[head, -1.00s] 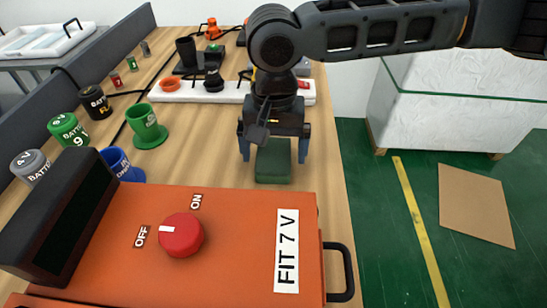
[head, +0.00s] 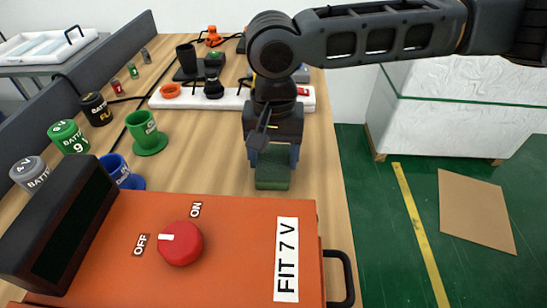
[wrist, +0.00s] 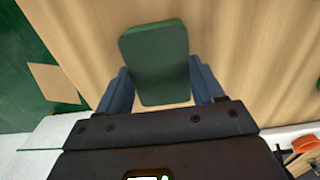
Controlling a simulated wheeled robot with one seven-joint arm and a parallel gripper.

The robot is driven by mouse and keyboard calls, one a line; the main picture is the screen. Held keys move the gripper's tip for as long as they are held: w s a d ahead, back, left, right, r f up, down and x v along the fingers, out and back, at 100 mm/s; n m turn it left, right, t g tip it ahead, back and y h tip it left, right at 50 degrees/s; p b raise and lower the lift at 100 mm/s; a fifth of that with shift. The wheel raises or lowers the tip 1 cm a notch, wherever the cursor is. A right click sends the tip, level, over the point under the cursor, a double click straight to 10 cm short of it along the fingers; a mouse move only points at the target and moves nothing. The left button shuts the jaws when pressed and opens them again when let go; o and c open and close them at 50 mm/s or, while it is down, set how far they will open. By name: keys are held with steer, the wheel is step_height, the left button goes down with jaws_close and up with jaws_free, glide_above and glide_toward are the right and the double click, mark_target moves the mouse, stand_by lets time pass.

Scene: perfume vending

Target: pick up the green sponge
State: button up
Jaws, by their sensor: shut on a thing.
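The green sponge (head: 272,176) is a small dark green block at the right part of the wooden table, behind the orange box. My gripper (head: 273,157) is above it, pointing down, with its blue fingers shut on the sponge. In the wrist view the sponge (wrist: 155,62) sits between the two blue fingers of my gripper (wrist: 158,92), one on each side. I cannot tell whether the sponge touches the table.
An orange box (head: 235,240) with a red knob (head: 181,243) stands in front. A white power strip (head: 215,101) lies behind. A green cup (head: 143,127), a blue cup (head: 117,170) and several battery cans stand left. The table's right edge is close to my gripper.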

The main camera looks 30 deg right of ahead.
mark_target(276, 159)
steer(key=r, duration=0.4)
steer(key=shift+d+r, duration=0.15)
steer(key=shift+d, duration=0.15)
steer(key=s+d+r, duration=0.1)
steer(key=d+r, duration=0.5)
steer(key=d, duration=0.5)
steer(key=shift+s+r, duration=0.25)
steer(key=o, duration=0.5)
steer(key=c, duration=0.4)
steer(key=shift+o, duration=0.2)
